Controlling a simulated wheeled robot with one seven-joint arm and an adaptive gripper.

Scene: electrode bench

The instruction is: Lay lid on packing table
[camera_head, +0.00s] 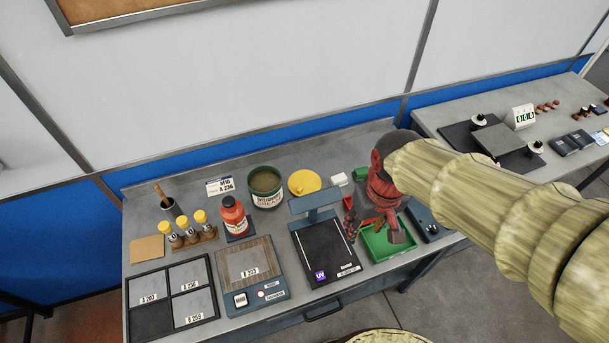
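A round yellow lid (304,182) with a small knob lies on the grey bench (330,172), just right of an open green and white tin (265,187). The lid and tin are apart. My gripper (374,229) is at the bench's right part, over or near a green tray, well to the right of the lid. Its dark red fingers look spread, with nothing clearly seen between them. My arm comes in from the right and hides part of the bench behind it. I cannot tell which surface is the packing table.
A black stand marked UV (327,252) is in front of the lid. A red bottle (234,217), yellow-capped vials (184,232) and a scale (250,270) are to the left. The green tray (388,246) is near my gripper. A second table (432,119) stands at right.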

